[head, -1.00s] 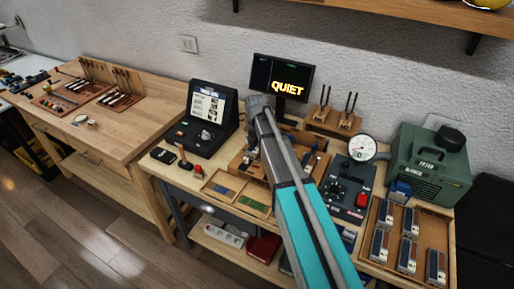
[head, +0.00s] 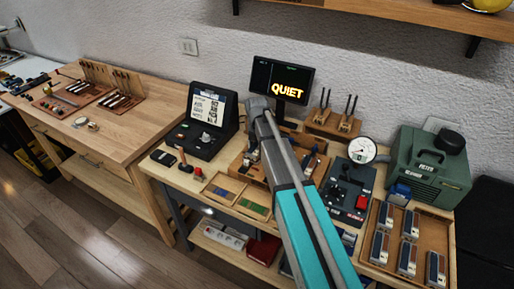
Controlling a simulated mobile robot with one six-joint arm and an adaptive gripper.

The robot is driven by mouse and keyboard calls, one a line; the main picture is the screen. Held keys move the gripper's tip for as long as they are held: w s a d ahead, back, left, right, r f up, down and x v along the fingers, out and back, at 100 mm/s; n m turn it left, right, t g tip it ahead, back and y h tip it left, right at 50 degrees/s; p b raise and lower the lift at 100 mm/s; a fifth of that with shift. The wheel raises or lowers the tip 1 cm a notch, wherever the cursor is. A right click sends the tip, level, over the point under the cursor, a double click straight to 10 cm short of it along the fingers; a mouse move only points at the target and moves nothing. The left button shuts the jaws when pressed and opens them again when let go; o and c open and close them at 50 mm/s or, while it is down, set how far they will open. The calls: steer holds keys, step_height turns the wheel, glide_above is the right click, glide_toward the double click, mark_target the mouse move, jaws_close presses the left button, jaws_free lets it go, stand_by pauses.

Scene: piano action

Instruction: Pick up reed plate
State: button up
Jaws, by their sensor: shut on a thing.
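My arm reaches from the bottom of the head view up over the middle of the workbench (head: 180,200). Its grey upper end is above a wooden box-like holder (head: 247,164). I cannot pick out a reed plate with certainty. Several dark metal-and-wood pieces (head: 409,255) lie in a wooden tray (head: 424,214) at the right. A shallow tray (head: 238,198) with blue and green sections lies left of the arm.
A monitor (head: 287,75) reading "QUIET" stands behind the arm. A dark console with a screen (head: 205,110) stands left. A round dial gauge (head: 362,149) and a green machine (head: 428,165) stand right. A second wooden bench (head: 135,115) is at left.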

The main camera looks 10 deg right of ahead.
steer(key=shift+r+p, duration=1.1)
steer(key=shift+r, duration=0.15)
steer(key=s+r+p, duration=1)
steer(key=s, duration=0.4)
steer(key=shift+d+r, duration=0.15)
steer(key=shift+d, duration=0.25)
steer(key=shift+f+b, duration=0.55)
steer(key=shift+f, duration=0.15)
